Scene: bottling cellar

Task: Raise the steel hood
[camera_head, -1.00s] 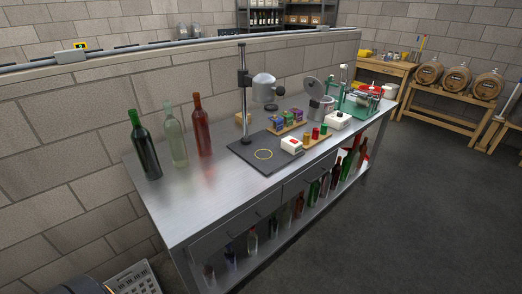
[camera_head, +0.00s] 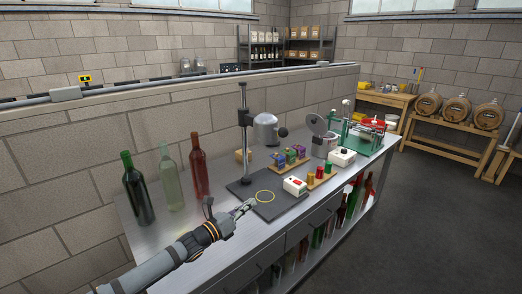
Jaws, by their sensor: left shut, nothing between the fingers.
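The steel hood (camera_head: 265,129) is a rounded grey metal cover on an upright stand post (camera_head: 243,135) at the middle of the steel table, with a dark knob at its right side. My right gripper does not show.
Three bottles, one dark green (camera_head: 137,190), one clear (camera_head: 171,178) and one red-brown (camera_head: 199,167), stand on the table's left part. A white box with a red button (camera_head: 295,186) sits by the plate.

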